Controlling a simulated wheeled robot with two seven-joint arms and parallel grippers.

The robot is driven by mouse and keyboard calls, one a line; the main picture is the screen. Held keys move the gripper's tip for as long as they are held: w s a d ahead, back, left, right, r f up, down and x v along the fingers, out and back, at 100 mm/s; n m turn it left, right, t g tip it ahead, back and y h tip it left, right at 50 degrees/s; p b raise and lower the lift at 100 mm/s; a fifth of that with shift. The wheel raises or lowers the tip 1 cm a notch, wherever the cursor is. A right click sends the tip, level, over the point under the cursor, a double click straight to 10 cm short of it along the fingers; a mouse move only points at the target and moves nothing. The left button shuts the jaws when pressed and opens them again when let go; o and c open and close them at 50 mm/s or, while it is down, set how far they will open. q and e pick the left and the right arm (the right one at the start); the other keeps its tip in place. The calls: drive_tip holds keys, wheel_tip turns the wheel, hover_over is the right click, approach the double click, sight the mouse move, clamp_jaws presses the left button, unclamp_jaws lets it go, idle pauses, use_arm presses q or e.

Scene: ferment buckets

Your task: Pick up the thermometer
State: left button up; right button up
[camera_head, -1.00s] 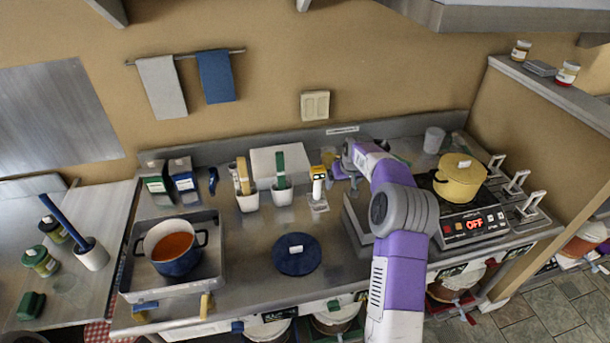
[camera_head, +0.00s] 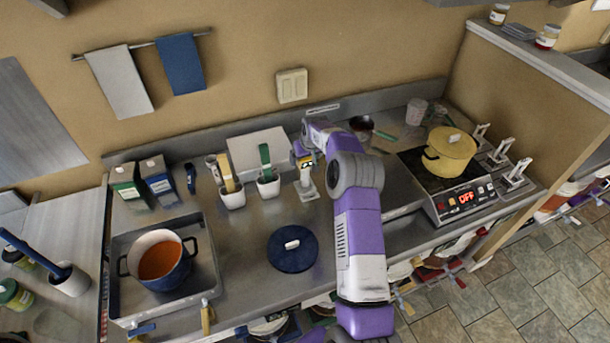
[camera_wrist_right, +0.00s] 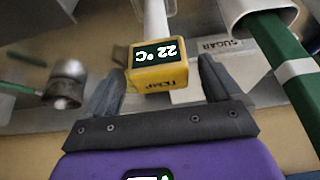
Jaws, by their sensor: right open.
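The thermometer has a yellow head reading 22 °C, labelled TEMP, on a white stem. It stands upright in a pale holder on the counter, right of the white cups, in the head view (camera_head: 305,182). It shows close up in the right wrist view (camera_wrist_right: 158,62). My right gripper (camera_head: 305,154) is at the thermometer's head, which it partly hides in the head view. In the right wrist view, its open fingers (camera_wrist_right: 162,78) lie on either side of the yellow head. I cannot tell whether they touch it. My left gripper is not in view.
Two white cups with brushes or tools (camera_head: 268,186) stand close left of the thermometer. A round blue lid (camera_head: 293,249) lies in front. A blue pot of orange liquid (camera_head: 160,262) is at left, a yellow pot (camera_head: 449,155) on the hob at right.

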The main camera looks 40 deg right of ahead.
drive_tip(key=shift+w+f, duration=0.1)
drive_tip(key=shift+f, duration=0.1)
drive_tip(key=c, duration=1.6)
drive_tip(key=shift+r, duration=0.1)
